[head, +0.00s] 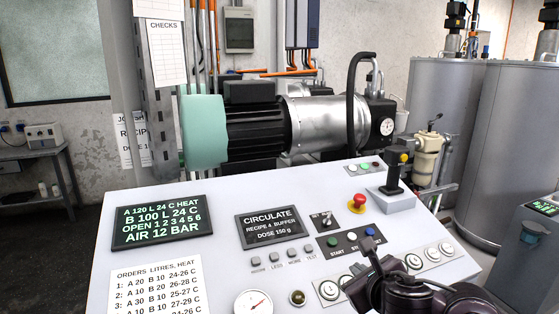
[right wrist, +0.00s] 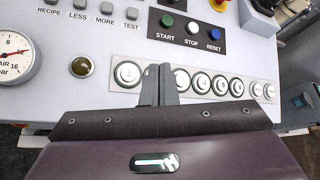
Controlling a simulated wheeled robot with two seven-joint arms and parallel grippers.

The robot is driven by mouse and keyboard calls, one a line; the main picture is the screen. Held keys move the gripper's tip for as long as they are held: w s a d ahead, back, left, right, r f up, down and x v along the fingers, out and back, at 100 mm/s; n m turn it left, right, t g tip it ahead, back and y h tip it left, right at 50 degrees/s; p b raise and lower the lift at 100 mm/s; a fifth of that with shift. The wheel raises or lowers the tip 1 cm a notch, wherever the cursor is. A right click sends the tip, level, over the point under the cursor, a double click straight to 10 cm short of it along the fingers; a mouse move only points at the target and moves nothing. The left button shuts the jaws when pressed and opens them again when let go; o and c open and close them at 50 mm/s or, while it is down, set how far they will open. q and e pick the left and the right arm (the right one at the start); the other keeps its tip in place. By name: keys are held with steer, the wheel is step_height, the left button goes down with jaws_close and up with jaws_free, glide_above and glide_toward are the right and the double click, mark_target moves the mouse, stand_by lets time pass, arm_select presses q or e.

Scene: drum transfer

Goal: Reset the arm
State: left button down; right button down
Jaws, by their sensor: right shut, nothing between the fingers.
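The sloped white control panel (head: 225,265) fills the front of the head view. Its blue RESET button (head: 369,231) is at the right end of a black strip, beside START and STOP; it also shows unobstructed in the right wrist view (right wrist: 214,34). My right gripper (head: 371,247) is low on the right of the panel, just in front of the RESET button in the picture. Its fingers (right wrist: 159,72) are shut and empty, over the row of round numbered buttons (right wrist: 202,83), hiding part of it. I cannot tell if the tips touch the panel. My left gripper is out of view.
A red emergency button (head: 358,201) and a black joystick (head: 393,178) stand up from the panel behind the strip. Two screens (head: 163,229) (head: 272,227), a pressure gauge (head: 253,303) and small grey keys are to the left. A pump and large tanks (head: 510,140) are behind.

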steer(key=s+a+f+m+g, duration=0.3)
steer(key=s+f+m, duration=0.65)
steer(key=m, duration=1.05)
steer(key=s+d+f+m+g+h, duration=0.1)
steer(key=s+d+f+m+g, duration=0.2)
steer(key=s+f+m, duration=0.5)
steer(key=s+d+f+m+g, duration=0.25)
steer(key=s+m, duration=0.45)
steer(key=m, duration=0.5)
step_height(320, 180, down, 31)
steer(key=s+g+b, duration=0.1)
steer(key=s+g, duration=0.1)
steer(key=s, duration=0.1)
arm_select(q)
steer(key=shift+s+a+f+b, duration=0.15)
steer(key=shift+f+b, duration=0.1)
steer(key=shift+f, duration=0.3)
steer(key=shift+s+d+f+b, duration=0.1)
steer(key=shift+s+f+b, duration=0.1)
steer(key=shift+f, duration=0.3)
arm_select(e)
steer(key=s+d+f, duration=0.2)
steer(key=s+f, duration=0.7)
steer(key=s+d+f+g, duration=0.1)
steer(key=s+d+f, duration=0.1)
steer(key=s+f, duration=0.7)
steer(key=shift+s+f, duration=0.2)
steer(key=shift+s, duration=0.2)
